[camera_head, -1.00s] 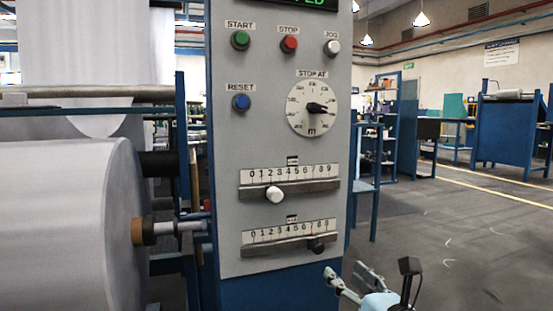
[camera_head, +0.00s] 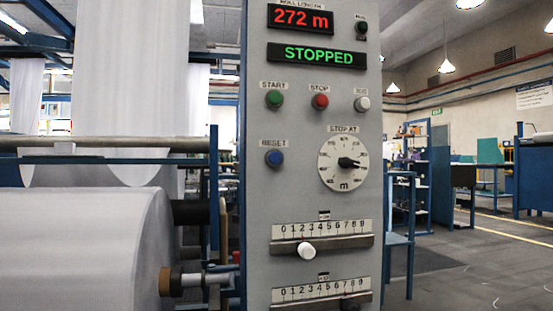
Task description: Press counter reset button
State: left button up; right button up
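The grey control panel (camera_head: 255,200) stands upright in the middle of the view. Its red display (camera_head: 303,20) reads "272 m" under a partly cut-off "ROLL LENGTH" label. A small dark button (camera_head: 362,28) sits right of that display; its tiny label cannot be read. A green-lettered display (camera_head: 317,56) reads "STOPPED". A blue button (camera_head: 274,158) labelled RESET is lower left, below the green START button (camera_head: 274,99). Neither of my grippers is in view.
The panel also has a red STOP button (camera_head: 320,101), a white JOG button (camera_head: 362,103), a STOP AT dial (camera_head: 343,161) and two sliders, the upper with a white knob (camera_head: 307,250). A large white roll (camera_head: 85,250) is at left. Open floor (camera_head: 460,270) lies right.

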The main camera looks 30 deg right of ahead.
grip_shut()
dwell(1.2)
